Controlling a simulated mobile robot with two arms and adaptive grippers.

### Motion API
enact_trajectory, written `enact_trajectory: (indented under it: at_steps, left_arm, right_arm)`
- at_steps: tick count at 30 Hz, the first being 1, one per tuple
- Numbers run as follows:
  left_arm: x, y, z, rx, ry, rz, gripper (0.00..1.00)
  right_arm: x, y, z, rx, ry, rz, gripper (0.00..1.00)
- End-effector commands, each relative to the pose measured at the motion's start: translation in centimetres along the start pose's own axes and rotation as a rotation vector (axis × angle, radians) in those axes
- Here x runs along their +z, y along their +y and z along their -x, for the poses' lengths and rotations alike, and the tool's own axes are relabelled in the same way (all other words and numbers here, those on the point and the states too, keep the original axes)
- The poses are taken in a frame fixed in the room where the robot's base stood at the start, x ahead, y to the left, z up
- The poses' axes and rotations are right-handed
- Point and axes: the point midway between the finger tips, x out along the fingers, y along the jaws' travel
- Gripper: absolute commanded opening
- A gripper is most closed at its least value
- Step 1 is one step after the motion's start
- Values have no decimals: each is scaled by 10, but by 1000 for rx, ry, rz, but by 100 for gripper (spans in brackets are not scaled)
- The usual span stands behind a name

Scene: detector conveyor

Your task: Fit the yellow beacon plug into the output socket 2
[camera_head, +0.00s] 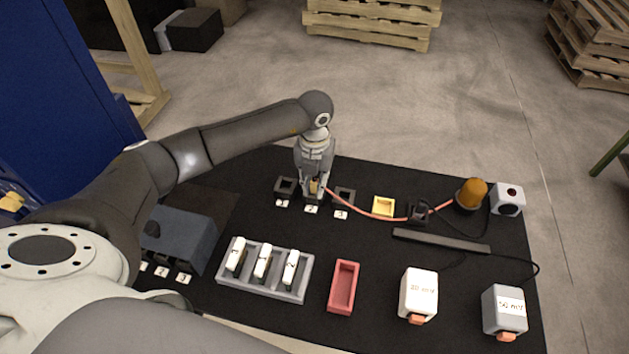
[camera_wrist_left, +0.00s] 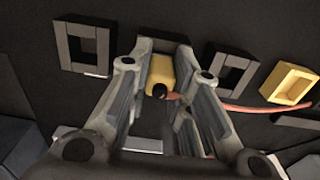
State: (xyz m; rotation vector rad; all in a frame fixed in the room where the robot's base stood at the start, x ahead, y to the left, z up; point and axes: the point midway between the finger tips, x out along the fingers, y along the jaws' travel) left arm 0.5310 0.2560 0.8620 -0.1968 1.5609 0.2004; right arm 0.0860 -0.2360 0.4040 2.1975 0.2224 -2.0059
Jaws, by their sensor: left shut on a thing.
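The yellow beacon plug (camera_head: 314,187) is held between the fingers of my left gripper (camera_head: 314,191). It also shows between the fingertips in the left wrist view (camera_wrist_left: 160,75), with a red cord leading off right. The gripper points down over the middle place of a row of black square sockets, the one with label 2 (camera_head: 311,209). Gripper and plug mostly hide that socket, so I cannot tell whether the plug is inside it. Socket 1 (camera_head: 286,187) and socket 3 (camera_head: 344,196) stand empty on either side. The orange beacon (camera_head: 471,193) is at the right. My right gripper is not in view.
An empty yellow holder (camera_head: 383,206) lies right of socket 3, with the red cord beside it. A grey tray (camera_head: 264,281) with several white modules, a red tray (camera_head: 344,286) and two boxes labelled in mV stand nearer. A blue-grey box (camera_head: 180,240) stands left.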

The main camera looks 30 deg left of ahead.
Motion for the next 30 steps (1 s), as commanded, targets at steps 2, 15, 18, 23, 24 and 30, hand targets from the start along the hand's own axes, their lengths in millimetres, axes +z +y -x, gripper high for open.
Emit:
enact_trajectory:
  at_steps: [2, 15, 18, 23, 24, 30]
  left_arm:
    - [0, 0, -2, 0, 0, 0, 22]
    - [0, 0, -1, 0, 0, 1, 41]
    - [0, 0, 3, 0, 0, 1, 41]
    - [1, 0, 24, -1, -5, -1, 41]
    - [2, 0, 33, -1, -6, 0, 41]
    - [1, 0, 77, -2, -5, 0, 41]
  right_arm:
    - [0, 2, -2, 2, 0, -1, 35]
    - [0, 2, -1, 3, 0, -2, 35]
    - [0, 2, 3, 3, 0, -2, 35]
    - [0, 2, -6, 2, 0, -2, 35]
    - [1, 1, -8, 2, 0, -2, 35]
    - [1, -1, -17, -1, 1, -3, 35]
